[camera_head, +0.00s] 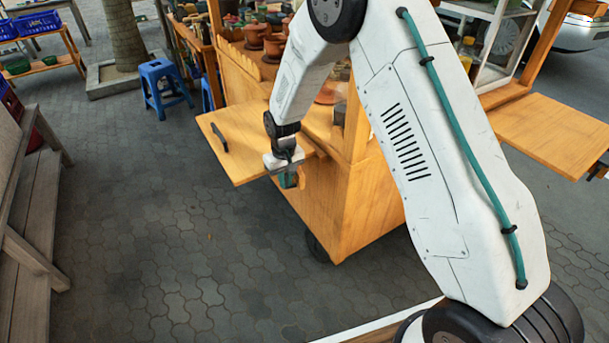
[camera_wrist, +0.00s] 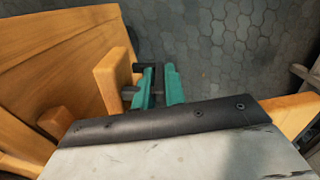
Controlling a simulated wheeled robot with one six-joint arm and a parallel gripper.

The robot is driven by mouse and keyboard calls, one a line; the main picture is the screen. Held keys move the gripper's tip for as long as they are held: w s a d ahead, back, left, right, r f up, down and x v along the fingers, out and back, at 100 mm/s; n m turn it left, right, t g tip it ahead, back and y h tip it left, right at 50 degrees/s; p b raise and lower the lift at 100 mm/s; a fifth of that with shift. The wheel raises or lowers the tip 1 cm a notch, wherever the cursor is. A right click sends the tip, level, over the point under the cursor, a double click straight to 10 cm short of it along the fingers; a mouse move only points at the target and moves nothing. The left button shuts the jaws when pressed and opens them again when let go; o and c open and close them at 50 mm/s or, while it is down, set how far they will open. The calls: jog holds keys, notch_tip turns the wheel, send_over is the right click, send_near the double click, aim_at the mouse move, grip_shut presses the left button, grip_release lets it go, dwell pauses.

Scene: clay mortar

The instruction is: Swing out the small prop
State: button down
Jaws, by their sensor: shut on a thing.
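My gripper (camera_wrist: 160,86) shows two green fingers in the wrist view. They close on a black handle (camera_wrist: 138,68) on the end of a short wooden bar, which I take to be the small prop (camera_wrist: 109,80). The handle hooks around the left finger, and its part between the fingers is largely hidden. In the head view my gripper (camera_head: 289,179) is at the cart's corner, by the near edge of the wooden flap (camera_head: 240,165). My gripper and arm hide most of the prop there. The flap stands out from the cart's side, about level.
The wooden cart (camera_head: 340,215) carries clay pots (camera_head: 274,44). A dark handle (camera_head: 219,138) is on the flap. A second flap (camera_head: 555,133) extends at the right. A blue stool (camera_head: 164,87) stands behind, a bench (camera_head: 30,230) at the left. Paving between is clear.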

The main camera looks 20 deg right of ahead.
jog(key=shift+w+a, duration=0.1)
jog(key=shift+a, duration=0.3)
jog(key=c, duration=1.5)
grip_release()
jog(key=shift+d, duration=0.1)
jog(key=shift+r, duration=0.1)
notch_tip(320, 180, up, 8)
jog(key=shift+f, duration=0.2)
